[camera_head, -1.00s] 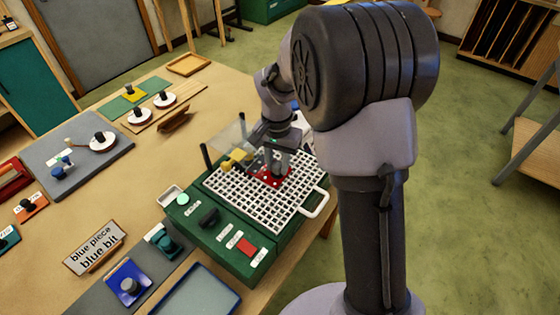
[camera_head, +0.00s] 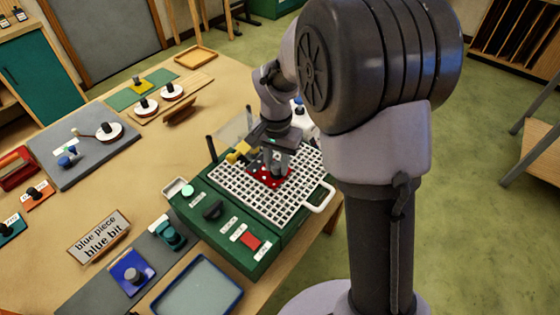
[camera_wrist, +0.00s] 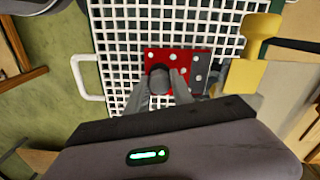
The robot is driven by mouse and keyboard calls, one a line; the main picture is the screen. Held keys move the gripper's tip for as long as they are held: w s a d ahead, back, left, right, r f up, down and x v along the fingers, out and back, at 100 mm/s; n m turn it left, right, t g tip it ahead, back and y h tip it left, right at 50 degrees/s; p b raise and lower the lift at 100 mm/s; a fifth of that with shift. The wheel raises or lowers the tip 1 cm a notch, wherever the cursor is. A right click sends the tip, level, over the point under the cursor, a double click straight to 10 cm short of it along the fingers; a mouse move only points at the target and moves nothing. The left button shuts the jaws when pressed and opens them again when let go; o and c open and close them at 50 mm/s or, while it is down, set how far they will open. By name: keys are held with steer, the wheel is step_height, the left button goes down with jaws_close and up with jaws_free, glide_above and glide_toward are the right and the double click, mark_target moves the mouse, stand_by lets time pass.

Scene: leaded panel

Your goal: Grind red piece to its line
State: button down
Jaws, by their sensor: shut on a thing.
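The red piece (camera_wrist: 155,57) lies on the white grid of the grinder; in the head view it shows under my gripper (camera_head: 276,167). It has pale dots on it, and a dark grey strip with pale dots lies along its right side in the wrist view. My gripper (camera_wrist: 160,85) is shut on a dark round knob (camera_wrist: 158,76) on the red piece. The yellow part (camera_wrist: 243,76) of the grinder stands right of the red piece in the wrist view, a small gap away. I cannot make out the line on the piece.
The green grinder body (camera_head: 215,235) has a red switch (camera_head: 250,241) in front, and a white handle (camera_head: 319,197) sticks out at the grid's right. A sign (camera_head: 99,236) reads "blue piece blue bit". A blue-rimmed tray (camera_head: 236,292) stands in front. Much of the grid is bare.

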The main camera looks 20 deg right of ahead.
steer(key=shift+s+a, duration=0.25)
steer(key=shift+a, duration=0.25)
steer(key=shift+w+d, duration=0.1)
steer(key=shift+d, duration=0.05)
steer(key=shift+w+d+p, duration=0.2)
steer(key=shift+w+d, duration=0.15)
steer(key=shift+d, duration=0.2)
steer(key=shift+w+d+p, duration=0.15)
steer(key=shift+w+d, duration=0.15)
steer(key=shift+d, duration=0.2)
steer(key=shift+w+d+p, duration=0.5)
steer(key=shift+w+d, duration=0.45)
steer(key=shift+d, duration=0.15)
steer(key=shift+s+a, duration=0.1)
steer(key=shift+a, duration=0.05)
steer(key=shift+s+a+b, duration=0.45)
steer(key=shift+s+a, duration=0.35)
steer(key=shift+a, duration=0.2)
steer(key=shift+s+a, duration=0.1)
